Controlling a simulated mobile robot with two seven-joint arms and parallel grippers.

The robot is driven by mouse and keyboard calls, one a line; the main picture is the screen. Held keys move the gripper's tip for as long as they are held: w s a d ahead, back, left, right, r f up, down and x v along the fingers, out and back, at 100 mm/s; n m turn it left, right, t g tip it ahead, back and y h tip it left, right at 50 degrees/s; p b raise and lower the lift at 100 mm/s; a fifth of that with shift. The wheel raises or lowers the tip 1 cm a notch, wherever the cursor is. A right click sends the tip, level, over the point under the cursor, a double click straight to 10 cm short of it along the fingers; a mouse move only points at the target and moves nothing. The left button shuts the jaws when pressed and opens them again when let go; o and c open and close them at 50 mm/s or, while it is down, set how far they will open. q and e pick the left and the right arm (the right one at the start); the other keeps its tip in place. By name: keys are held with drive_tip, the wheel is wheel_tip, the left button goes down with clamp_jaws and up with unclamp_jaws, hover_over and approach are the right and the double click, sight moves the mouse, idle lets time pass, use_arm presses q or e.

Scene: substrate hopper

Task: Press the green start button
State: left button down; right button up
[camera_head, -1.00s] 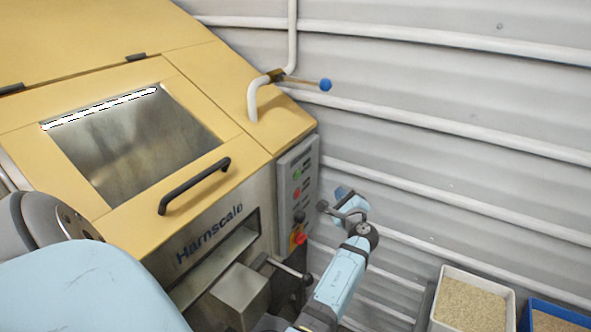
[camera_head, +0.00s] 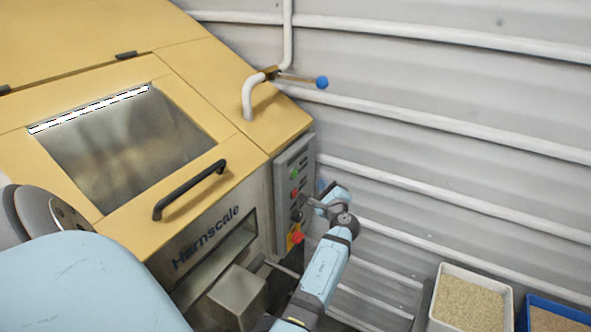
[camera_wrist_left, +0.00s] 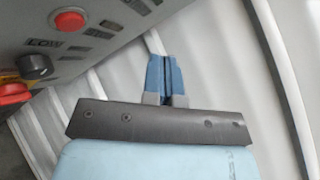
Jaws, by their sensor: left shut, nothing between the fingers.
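The green start button (camera_head: 294,173) is on the grey control panel (camera_head: 283,205) on the right side of the yellow hopper machine. It is outside the left wrist view. My left gripper (camera_head: 320,185) is just right of the panel in the head view, slightly lower than the green button and apart from it. Its blue fingers (camera_wrist_left: 165,75) are shut and empty, and in the left wrist view they point past the panel's edge toward the wall. My right gripper is not in view.
Below the green button are a red button (camera_head: 294,192), also in the left wrist view (camera_wrist_left: 68,22), a black knob (camera_wrist_left: 35,66) and a red emergency stop (camera_head: 296,237). A ribbed wall is behind. A white bin (camera_head: 437,325) of grain stands at lower right.

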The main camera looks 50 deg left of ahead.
sight(295, 174)
use_arm(q)
drive_tip(key=a, duration=0.1)
drive_tip(key=s+a, duration=0.1)
drive_tip(key=a, duration=0.1)
drive_tip(key=a+p, duration=0.1)
drive_tip(key=a, duration=0.1)
drive_tip(key=shift+s+a, duration=0.15)
drive_tip(key=shift+s, duration=0.15)
idle(0.8)
idle(0.7)
drive_tip(key=shift+s+a, duration=0.15)
drive_tip(key=shift+a, duration=0.25)
